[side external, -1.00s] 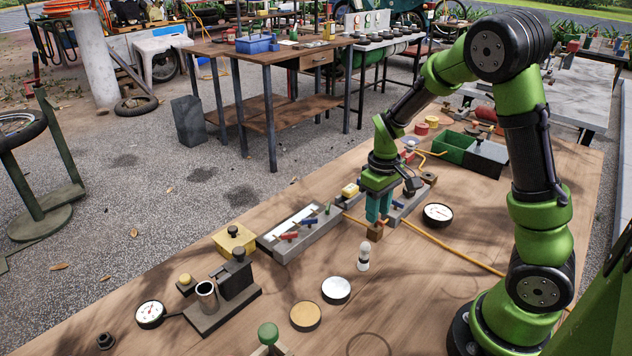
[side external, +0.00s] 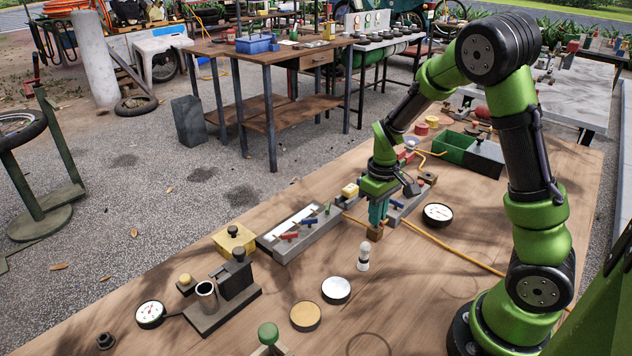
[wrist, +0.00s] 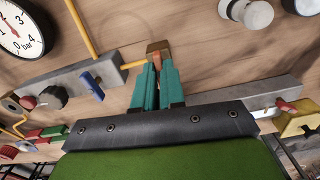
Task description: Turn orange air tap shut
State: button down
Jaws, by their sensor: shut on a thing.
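The orange air tap shows as a small brown-orange block (wrist: 159,47) just beyond my fingertips in the wrist view; in the side view it is a small brown block (side external: 375,234) on the bench. My gripper (side external: 378,222), with teal fingers pointing down, is directly over it. In the wrist view the fingertips (wrist: 157,67) are close together around an orange-brown part at the block's near side. The fingers hide most of that part, so I cannot tell the handle's angle. A yellow-orange hose (side external: 450,246) runs along the bench near the block.
A grey manifold with a blue lever (wrist: 91,86) lies left of my fingers in the wrist view. A pressure gauge (side external: 437,213) and a white-and-black peg (side external: 363,257) stand close by. A grey tray with red and blue levers (side external: 301,232) lies left of my gripper.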

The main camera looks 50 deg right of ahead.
jog(key=m, duration=0.8)
jog(key=shift+m, duration=0.3)
jog(key=m, duration=0.4)
jog(key=shift+m, duration=2.1)
jog(key=c, duration=1.2)
grip_release()
notch_tip(320, 180, up, 17)
